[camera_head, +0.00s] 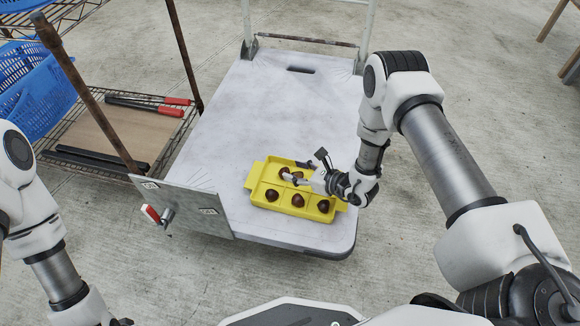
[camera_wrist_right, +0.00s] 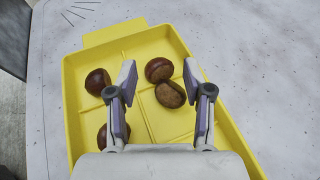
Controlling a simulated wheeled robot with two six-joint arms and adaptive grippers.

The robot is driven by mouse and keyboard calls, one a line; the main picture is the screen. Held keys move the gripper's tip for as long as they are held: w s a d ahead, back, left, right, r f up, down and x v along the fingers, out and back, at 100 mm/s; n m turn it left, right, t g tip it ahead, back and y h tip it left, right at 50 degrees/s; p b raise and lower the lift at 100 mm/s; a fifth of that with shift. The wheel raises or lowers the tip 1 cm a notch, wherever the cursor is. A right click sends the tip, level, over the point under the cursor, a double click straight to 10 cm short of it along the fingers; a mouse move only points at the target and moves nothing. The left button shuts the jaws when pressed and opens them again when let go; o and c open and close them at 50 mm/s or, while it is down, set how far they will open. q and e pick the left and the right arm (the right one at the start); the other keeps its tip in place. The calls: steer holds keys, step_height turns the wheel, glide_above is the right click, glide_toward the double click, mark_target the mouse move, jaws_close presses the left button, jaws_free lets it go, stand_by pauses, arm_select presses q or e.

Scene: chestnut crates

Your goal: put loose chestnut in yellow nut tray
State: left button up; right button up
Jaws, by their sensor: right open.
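The yellow nut tray (camera_head: 258,182) lies near the front of the cart deck; it fills much of the right wrist view (camera_wrist_right: 110,38). Chestnuts sit in its near row: one at the left (camera_head: 271,195), one in the middle (camera_head: 298,200), one at the right (camera_head: 323,206). Two more chestnuts (camera_wrist_right: 158,69) (camera_wrist_right: 170,94) lie close together, seemingly touching, in the far row. I cannot tell whether the second rests on a divider. My right gripper (camera_head: 296,171) is open above the tray, fingers (camera_wrist_right: 160,78) either side of this pair. My left gripper is out of view.
The pale cart deck (camera_head: 290,105) is bare behind the tray. An upright grey plate (camera_head: 188,207) stands at its left front edge. A wire rack (camera_head: 110,130) with red-handled tools and blue baskets (camera_head: 35,85) is at the left.

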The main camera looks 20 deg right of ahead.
steer(key=p+v, duration=0.3)
steer(key=v, duration=0.5)
steer(key=shift+s+d+r, duration=0.15)
steer(key=shift+r, duration=0.05)
steer(key=shift+s+d, duration=0.2)
steer(key=shift+s, duration=0.2)
